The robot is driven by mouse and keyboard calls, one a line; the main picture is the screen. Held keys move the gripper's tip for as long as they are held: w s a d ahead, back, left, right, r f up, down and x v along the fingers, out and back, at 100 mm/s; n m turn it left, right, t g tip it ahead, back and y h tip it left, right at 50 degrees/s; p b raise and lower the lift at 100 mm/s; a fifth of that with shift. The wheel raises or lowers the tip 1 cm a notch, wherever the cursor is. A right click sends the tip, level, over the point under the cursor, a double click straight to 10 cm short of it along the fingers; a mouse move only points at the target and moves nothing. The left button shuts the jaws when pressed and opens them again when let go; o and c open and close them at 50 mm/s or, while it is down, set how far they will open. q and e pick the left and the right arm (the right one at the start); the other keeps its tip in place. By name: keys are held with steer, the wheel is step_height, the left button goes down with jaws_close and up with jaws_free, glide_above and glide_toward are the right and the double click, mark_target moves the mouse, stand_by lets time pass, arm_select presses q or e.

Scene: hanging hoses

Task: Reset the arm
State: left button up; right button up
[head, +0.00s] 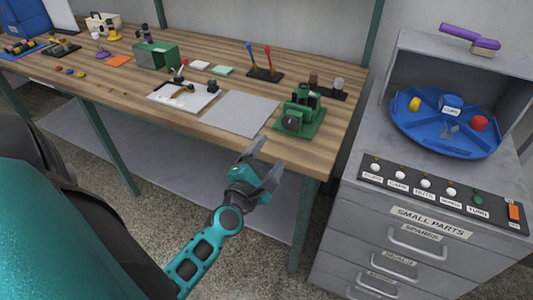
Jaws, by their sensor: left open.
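My left gripper (262,163) is in the middle of the head view, in front of the workbench's front edge. Its two grey fingers are spread apart and nothing is between them. My teal left arm (200,255) comes in from the lower left and reaches up and to the right. The fingers point toward the bench, left of and below the green machine (303,112). My right gripper is not in the picture. No hanging hose shows in this view.
A wooden workbench (320,160) holds a grey plate (238,113), a white board (180,102) and a green box (155,56). A grey drawer cabinet (400,235) with a blue round tray (425,140) stands at right. Floor shows below the bench.

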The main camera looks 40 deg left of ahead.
arm_select(q)
steer(key=shift+s+d, duration=0.1)
steer(key=shift+s, duration=0.25)
stand_by(0.3)
steer(key=s+d+f+m+g+h, duration=0.3)
steer(key=s+d+f+m, duration=0.2)
steer(key=m, duration=1)
steer(key=s+d+f+m+g+h, duration=0.3)
steer(key=s+d+f+m, duration=0.3)
steer(key=m, duration=0.9)
step_height(320, 180, down, 3)
steer(key=shift+d+r+m+g, duration=0.1)
steer(key=shift+d+m+g, duration=0.25)
steer(key=shift+d, duration=0.9)
